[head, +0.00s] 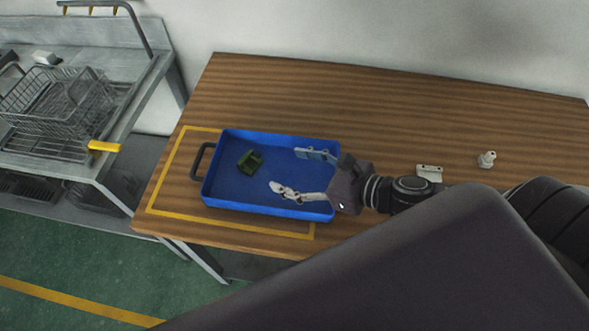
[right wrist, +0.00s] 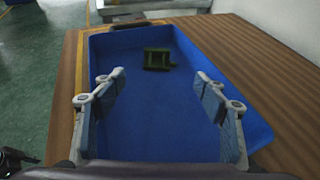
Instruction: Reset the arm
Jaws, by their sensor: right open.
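My right gripper (head: 293,172) is open and empty. Its arm comes in from the right in the head view, and its fingers reach over the right part of the blue tray (head: 217,195). In the right wrist view, my right gripper (right wrist: 160,95) has its fingers wide apart, with the blue tray (right wrist: 165,130) floor between and beyond them. A dark green part (head: 250,161) lies in the tray, ahead of the fingertips and apart from them. The green part also shows in the right wrist view (right wrist: 158,60), near the tray's far end. My left gripper is not in view.
The tray stands on a wooden table (head: 300,95) inside a yellow outline. Two small pale parts, one flat (head: 429,172) and one upright (head: 487,159), sit right of the tray. A metal bench with a wire basket (head: 62,105) stands at left. The table's back is clear.

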